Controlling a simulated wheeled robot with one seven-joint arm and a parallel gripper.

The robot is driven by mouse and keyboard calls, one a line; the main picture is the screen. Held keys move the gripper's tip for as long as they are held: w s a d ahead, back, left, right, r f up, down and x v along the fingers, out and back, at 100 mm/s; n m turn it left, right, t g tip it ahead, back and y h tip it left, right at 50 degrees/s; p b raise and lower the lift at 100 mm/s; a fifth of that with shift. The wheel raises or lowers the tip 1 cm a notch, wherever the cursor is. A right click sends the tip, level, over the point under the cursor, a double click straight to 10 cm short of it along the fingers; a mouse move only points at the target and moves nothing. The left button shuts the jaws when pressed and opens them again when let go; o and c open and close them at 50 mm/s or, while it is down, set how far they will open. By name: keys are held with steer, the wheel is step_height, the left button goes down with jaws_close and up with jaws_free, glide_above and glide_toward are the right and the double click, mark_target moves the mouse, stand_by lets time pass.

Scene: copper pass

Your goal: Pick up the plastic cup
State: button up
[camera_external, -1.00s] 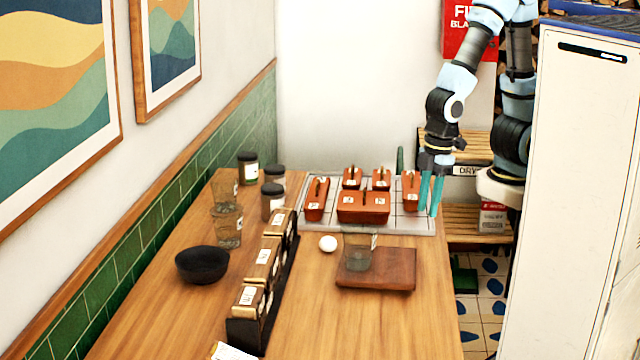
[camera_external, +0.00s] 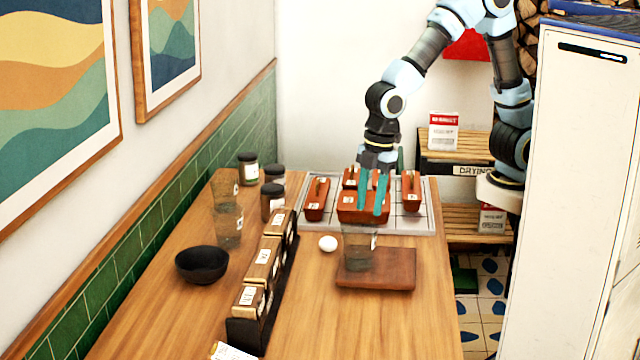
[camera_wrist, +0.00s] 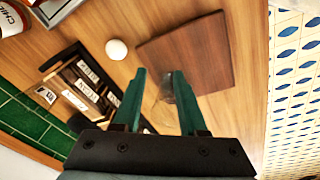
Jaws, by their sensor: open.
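A clear, see-through cup (camera_external: 358,250) stands upright at the left part of a brown wooden board (camera_external: 395,270). In the wrist view it shows only faintly, near and between my fingertips (camera_wrist: 165,90). My gripper (camera_external: 371,210) has two teal fingers pointing down, spread apart with nothing held. In the external view the fingers are over the terracotta-coloured boxes, behind and above the cup. Two more clear cups (camera_external: 228,226) (camera_external: 225,184) stand at the left near the tiled wall; which cup is plastic I cannot tell.
A white ball (camera_external: 327,243) lies left of the board. Several orange-brown lidded boxes (camera_external: 362,206) sit on a grey tray (camera_external: 425,222). A dark rack of labelled boxes (camera_external: 262,262), a black bowl (camera_external: 202,264) and dark-lidded jars (camera_external: 272,200) stand left. The front right tabletop is clear.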

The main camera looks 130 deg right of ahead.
steer(key=w+d+n+b, duration=0.2)
steer(key=w+d+n, duration=0.2)
steer(key=w+d, duration=0.7)
steer(key=n, duration=0.5)
glide_toward(241, 224)
steer(key=s+d, duration=0.1)
steer(key=d, duration=0.1)
steer(key=f, duration=0.5)
steer(key=shift+w+f, duration=0.3)
steer(key=shift+w+d+f+p, duration=0.15)
steer(key=shift+f+p, duration=0.55)
steer(key=shift+f, duration=0.65)
steer(key=shift+w+a+f+p, duration=0.15)
steer(key=shift+f+p, duration=0.5)
steer(key=shift+f, duration=0.75)
steer(key=shift+d, duration=0.1)
steer(key=shift+c, duration=0.3)
jaws_close()
